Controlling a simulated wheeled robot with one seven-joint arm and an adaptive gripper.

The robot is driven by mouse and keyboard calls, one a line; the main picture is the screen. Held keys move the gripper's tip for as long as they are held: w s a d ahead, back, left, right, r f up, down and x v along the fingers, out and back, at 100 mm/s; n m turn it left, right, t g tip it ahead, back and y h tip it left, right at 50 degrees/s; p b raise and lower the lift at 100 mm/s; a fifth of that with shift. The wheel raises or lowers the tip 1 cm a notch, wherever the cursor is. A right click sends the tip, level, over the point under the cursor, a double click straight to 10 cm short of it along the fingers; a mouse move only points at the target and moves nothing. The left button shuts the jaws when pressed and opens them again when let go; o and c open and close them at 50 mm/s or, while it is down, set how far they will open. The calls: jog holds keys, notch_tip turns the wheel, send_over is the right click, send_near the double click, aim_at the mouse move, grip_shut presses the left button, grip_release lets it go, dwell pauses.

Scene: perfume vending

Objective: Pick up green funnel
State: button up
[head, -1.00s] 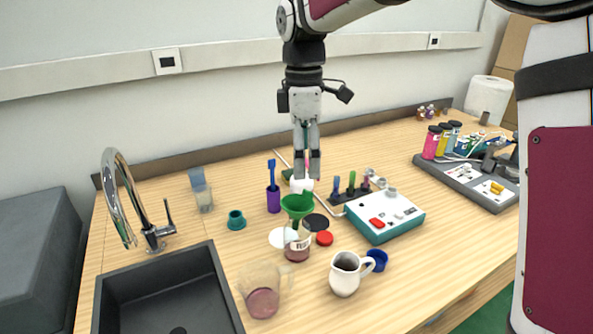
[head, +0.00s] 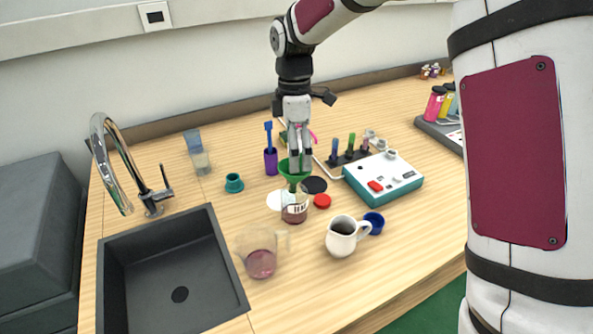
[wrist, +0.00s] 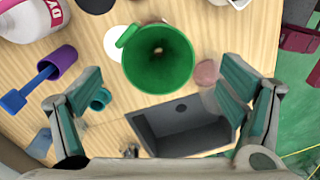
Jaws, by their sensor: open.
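The green funnel (head: 289,169) sits upright in the mouth of a clear glass jar (head: 295,208) with a label and reddish liquid. In the wrist view the funnel (wrist: 158,57) shows from above, its wide rim and small handle tab in view. My gripper (head: 300,168) points down right at the funnel in the head view and partly covers it. In the wrist view the gripper's teal-padded fingers (wrist: 160,110) are spread wide to either side, with the funnel ahead between them. The gripper is empty. Whether a finger touches the rim cannot be told.
A purple cup with a blue brush (head: 270,161) stands close left of the funnel. A teal-and-white device (head: 384,179) stands right. A white pitcher (head: 341,243), blue cup (head: 373,222), red lid (head: 322,201) and glass beaker (head: 261,262) stand nearby. The sink (head: 172,263) is at left.

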jog(key=shift+s+a+f+p, duration=0.1)
jog(key=shift+a+f+p, duration=0.15)
jog(key=shift+f, duration=0.9)
jog(key=shift+s+a+f+p, duration=0.1)
jog(key=shift+a+f+p, duration=0.1)
jog(key=shift+f, duration=0.95)
jog(key=c, duration=1)
